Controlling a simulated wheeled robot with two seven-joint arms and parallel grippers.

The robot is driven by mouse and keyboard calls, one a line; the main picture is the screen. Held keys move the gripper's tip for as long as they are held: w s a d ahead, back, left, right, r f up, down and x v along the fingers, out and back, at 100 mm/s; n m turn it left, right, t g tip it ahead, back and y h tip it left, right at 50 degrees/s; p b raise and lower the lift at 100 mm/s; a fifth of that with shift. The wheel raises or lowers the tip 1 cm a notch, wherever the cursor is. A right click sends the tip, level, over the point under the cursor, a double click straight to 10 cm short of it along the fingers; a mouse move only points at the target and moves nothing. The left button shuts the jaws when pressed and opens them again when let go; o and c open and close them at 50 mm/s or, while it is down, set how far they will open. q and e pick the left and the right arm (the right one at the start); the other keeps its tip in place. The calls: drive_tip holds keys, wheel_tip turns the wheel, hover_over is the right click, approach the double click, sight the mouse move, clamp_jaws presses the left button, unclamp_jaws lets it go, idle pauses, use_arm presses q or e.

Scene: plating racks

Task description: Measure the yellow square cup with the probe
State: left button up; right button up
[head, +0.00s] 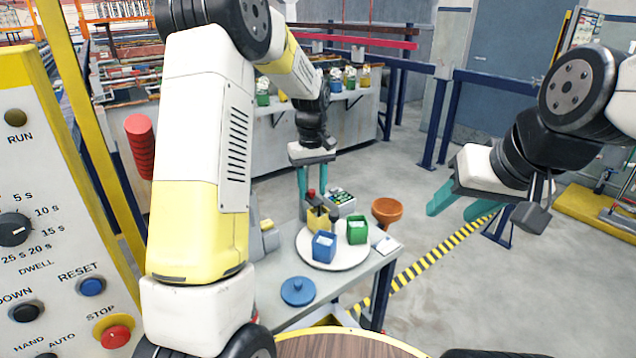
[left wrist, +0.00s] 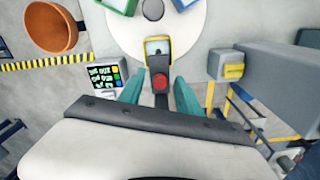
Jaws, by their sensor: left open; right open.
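The probe, with a red knob (head: 311,192), stands close to the cup; the knob also shows in the left wrist view (left wrist: 160,82). I cannot tell whether its tip is inside the cup. My left gripper (head: 316,200) points down, with its open teal fingers either side of the red knob. My right gripper (head: 458,208) is open and empty, off to the right above the floor.
A blue cup (head: 323,247) and a green cup (head: 357,231) share the plate. A meter with coloured buttons (left wrist: 105,77) lies beside my left fingers. A blue lid (head: 297,291), an orange bowl (head: 387,209) and a grey-yellow block (left wrist: 228,67) are nearby.

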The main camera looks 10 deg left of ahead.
use_arm(q)
drive_tip(key=shift+c, duration=0.2)
clamp_jaws()
idle(1.3)
